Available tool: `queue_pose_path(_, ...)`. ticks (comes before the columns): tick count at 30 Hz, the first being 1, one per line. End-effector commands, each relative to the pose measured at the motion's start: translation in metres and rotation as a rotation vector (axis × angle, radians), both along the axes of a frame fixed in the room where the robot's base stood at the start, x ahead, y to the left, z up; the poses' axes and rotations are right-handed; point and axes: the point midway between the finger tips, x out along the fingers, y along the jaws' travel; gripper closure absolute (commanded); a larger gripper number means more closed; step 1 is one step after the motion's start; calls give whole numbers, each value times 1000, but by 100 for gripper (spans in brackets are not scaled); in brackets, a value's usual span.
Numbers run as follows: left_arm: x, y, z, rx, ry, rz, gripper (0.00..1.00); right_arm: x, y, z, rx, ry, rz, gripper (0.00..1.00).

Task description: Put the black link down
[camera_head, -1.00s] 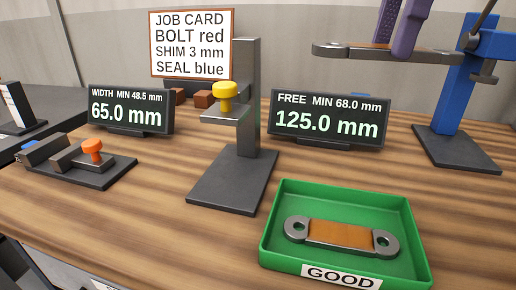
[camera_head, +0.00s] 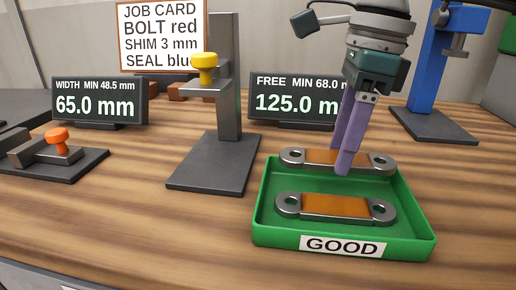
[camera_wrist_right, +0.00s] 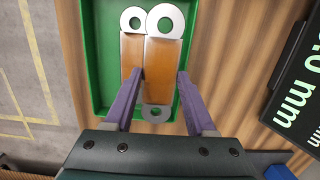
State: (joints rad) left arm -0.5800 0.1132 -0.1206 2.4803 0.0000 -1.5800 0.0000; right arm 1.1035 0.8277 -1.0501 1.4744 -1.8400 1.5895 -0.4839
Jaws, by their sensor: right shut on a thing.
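My right gripper (camera_head: 344,168) is shut on a grey metal link with an orange-brown middle (camera_head: 318,156); it does not look black. The held link lies level over the back part of the green GOOD tray (camera_head: 262,215). I cannot tell whether it touches the tray. A similar link (camera_head: 335,206) lies in the tray in front of it. In the right wrist view the held link (camera_wrist_right: 160,68) is between the fingers (camera_wrist_right: 160,78), close beside the other link (camera_wrist_right: 131,50) and partly overlapping it. My left gripper is not in view.
A dark stand with a yellow knob (camera_head: 204,62) is left of the tray. The FREE display (camera_head: 290,101) is behind it, and a blue stand (camera_head: 444,70) is at the back right. A fixture with an orange knob (camera_head: 58,136) is at the left. Wood in front is clear.

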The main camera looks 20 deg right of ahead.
Motion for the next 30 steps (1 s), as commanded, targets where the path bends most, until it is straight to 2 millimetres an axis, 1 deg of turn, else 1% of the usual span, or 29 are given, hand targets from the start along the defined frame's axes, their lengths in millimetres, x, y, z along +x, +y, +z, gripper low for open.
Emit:
queue_pose_path(2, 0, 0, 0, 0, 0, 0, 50, 0, 0, -5, 0, -1, 0, 100)
queue_pose_path(9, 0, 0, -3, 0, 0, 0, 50, 0, 0, -40, 1, -1, 0, 100)
queue_pose_path(12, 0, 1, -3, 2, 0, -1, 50, 0, 0, -46, -1, -1, 1, 100)
queue_pose_path(17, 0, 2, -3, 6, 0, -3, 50, 0, -1, -49, -4, 0, 1, 100)
queue_pose_path(18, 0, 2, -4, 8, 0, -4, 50, -1, -1, -50, -6, 3, 1, 43)
queue_pose_path(23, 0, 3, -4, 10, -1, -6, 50, -1, -2, -51, -8, 4, 0, 25)
queue_pose_path(24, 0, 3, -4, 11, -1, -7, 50, -1, -2, -51, -7, 3, 0, 20)
queue_pose_path(26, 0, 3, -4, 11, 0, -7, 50, -1, -3, -47, -8, 3, -1, 14)
queue_pose_path(29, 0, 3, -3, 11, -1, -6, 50, -1, -4, -34, -8, 0, -1, 14)
queue_pose_path(30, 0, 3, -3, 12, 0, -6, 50, -2, -5, -26, -7, 0, -1, 14)
